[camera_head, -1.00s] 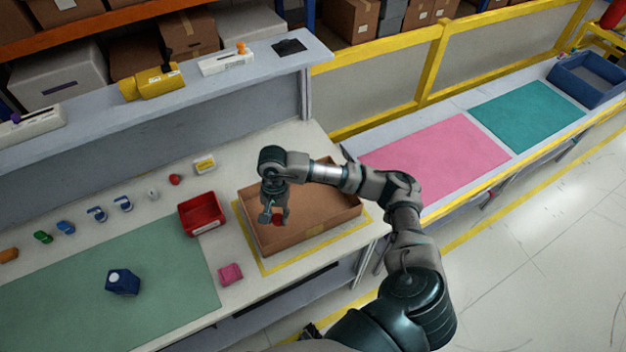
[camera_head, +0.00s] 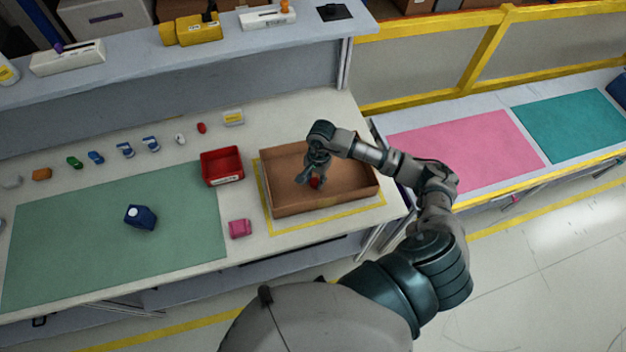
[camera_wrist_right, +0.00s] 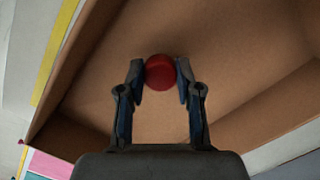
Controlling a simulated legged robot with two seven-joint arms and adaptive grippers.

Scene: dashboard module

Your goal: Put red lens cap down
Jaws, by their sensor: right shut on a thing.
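The red lens cap (camera_wrist_right: 160,72) is round and sits between the fingertips of my right gripper (camera_wrist_right: 160,80) in the right wrist view. In the head view the red lens cap (camera_head: 315,182) shows as a small red spot under my right gripper (camera_head: 315,172). My right gripper is shut on the cap, inside the walls of the open brown cardboard box (camera_head: 288,205). The box floor lies beneath the cap; I cannot tell whether the cap touches it. My left gripper is not in view.
A red bin (camera_head: 222,168) stands left of the box. A pink block (camera_head: 240,228) lies in front of the bin. A dark blue object (camera_head: 140,216) stands on the green mat (camera_head: 70,240). Several small parts line the back. The box floor around the cap looks empty.

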